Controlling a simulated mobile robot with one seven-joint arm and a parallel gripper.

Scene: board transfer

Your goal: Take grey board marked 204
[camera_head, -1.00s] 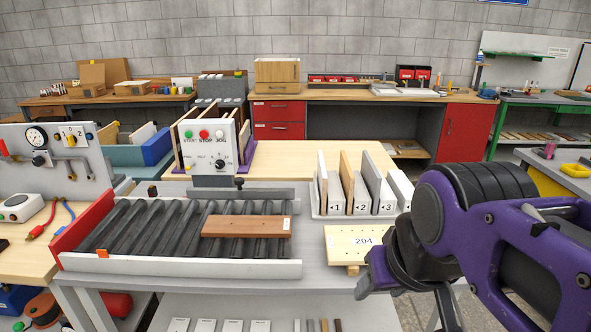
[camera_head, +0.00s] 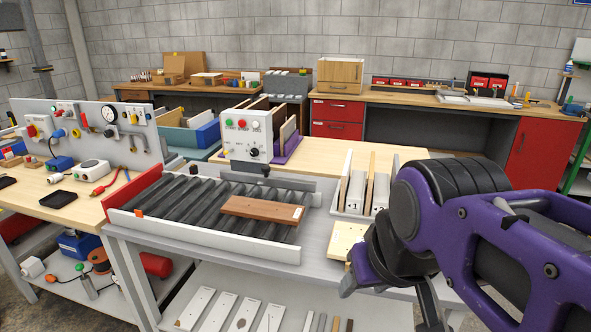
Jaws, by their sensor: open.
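A pale wooden stand (camera_head: 345,240) sits on the grey bench right of the roller conveyor; its front is partly behind my arm, and no "204" label shows on it now. A rack (camera_head: 349,213) behind it holds upright boards: a white one (camera_head: 345,180), a wooden one (camera_head: 371,180) and a grey one (camera_head: 393,172), partly hidden by my arm. I cannot read 204 on any grey board. My gripper (camera_head: 388,294) is at the lower right, in front of the stand, open, with nothing visible in it.
A brown board (camera_head: 262,209) with a white label lies on the roller conveyor (camera_head: 190,205). A control box (camera_head: 248,136) stands behind it. Several pale boards (camera_head: 233,312) lie on the shelf below. A tool panel bench (camera_head: 75,200) is at left.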

